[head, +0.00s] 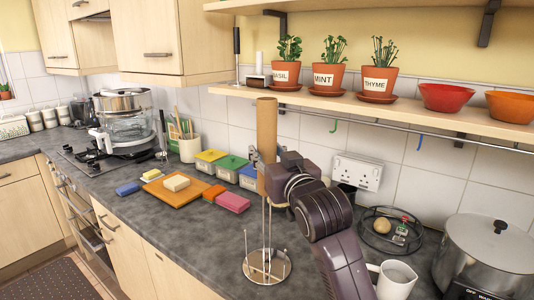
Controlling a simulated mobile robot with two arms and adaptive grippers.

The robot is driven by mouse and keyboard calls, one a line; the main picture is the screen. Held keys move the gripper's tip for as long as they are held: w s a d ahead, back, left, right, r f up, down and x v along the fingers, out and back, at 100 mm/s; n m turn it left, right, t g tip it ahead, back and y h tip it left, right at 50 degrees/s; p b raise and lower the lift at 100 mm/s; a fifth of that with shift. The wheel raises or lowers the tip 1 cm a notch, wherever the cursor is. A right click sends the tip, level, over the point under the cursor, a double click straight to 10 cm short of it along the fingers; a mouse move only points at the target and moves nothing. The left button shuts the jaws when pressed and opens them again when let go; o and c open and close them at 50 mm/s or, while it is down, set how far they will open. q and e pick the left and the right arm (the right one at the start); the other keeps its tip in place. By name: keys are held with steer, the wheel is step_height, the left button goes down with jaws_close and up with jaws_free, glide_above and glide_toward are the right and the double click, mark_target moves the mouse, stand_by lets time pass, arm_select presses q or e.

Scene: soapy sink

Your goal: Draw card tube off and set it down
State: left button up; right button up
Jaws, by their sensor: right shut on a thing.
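The brown card tube (266,125) is upright in the head view, with its lower end well above the steel stand (266,266) on the worktop. The stand's thin central rod rises toward the tube's lower end; I cannot tell whether its top is still inside the tube. My right gripper (265,162) is shut on the tube around its middle, coming in from the right. Part of the tube's lower right side is hidden by the gripper. My left gripper is not in view.
A wooden board (177,188) with a soap bar, sponges and lidded tubs lie behind left. A shelf (420,110) with herb pots and bowls overhangs right. A white mug (396,280), wire basket (391,230) and large pot (485,250) stand right. Worktop left of the stand is clear.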

mark_target(271, 108)
steer(key=shift+r+p, duration=2.8)
steer(key=shift+r, duration=0.2)
steer(key=shift+r, duration=0.15)
steer(key=shift+r+p, duration=2.45)
steer(key=shift+p, duration=0.1)
